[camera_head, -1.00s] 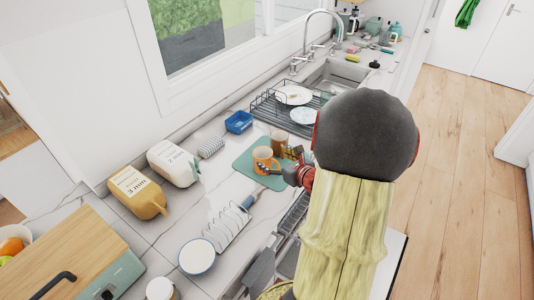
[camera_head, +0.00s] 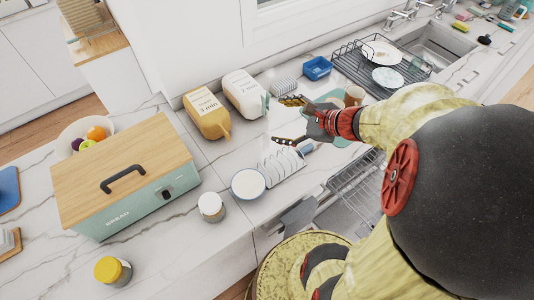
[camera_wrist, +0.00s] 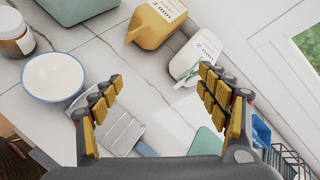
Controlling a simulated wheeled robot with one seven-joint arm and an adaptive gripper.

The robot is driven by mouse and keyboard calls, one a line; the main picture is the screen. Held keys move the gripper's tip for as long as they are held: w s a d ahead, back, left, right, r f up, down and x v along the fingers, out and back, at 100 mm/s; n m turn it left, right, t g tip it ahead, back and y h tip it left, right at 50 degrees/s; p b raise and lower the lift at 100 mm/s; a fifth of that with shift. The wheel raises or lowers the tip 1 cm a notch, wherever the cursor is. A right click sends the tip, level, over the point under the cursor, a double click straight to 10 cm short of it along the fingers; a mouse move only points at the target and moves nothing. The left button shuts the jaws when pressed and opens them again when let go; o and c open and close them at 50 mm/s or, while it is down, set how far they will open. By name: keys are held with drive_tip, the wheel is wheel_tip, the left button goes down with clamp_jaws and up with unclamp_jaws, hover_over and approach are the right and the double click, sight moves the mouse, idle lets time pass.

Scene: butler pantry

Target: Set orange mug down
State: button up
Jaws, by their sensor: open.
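My gripper (camera_head: 287,120) is open and empty, reaching left over the counter near the green mat (camera_head: 342,142). A brownish mug (camera_head: 354,94) stands on the mat, partly hidden by my arm. I cannot make out the orange mug in either current view; my gripper and arm cover part of the mat. A corner of the mat (camera_wrist: 208,142) shows in the wrist view.
Yellow (camera_head: 208,114) and white (camera_head: 245,94) jugs stand by the wall. A bread box (camera_head: 130,185) is at left. A blue basket (camera_head: 317,68) and dish rack (camera_head: 372,75) stand behind.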

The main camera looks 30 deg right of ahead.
drive_tip(key=s+a+r+n+g, duration=0.1)
drive_tip(key=s+a+n+g, duration=0.25)
drive_tip(key=a+n, duration=0.35)
drive_tip(key=s+a+r+n+g, duration=0.2)
drive_tip(key=s+a+n, duration=0.2)
drive_tip(key=a+n, duration=0.3)
drive_tip(key=s+r+n+h, duration=0.4)
drive_tip(key=s+r+n, duration=0.1)
drive_tip(key=n, duration=0.6)
drive_tip(key=shift+s+d+r, duration=0.2)
drive_tip(key=shift+s+r, duration=0.05)
drive_tip(key=shift+t, duration=0.25)
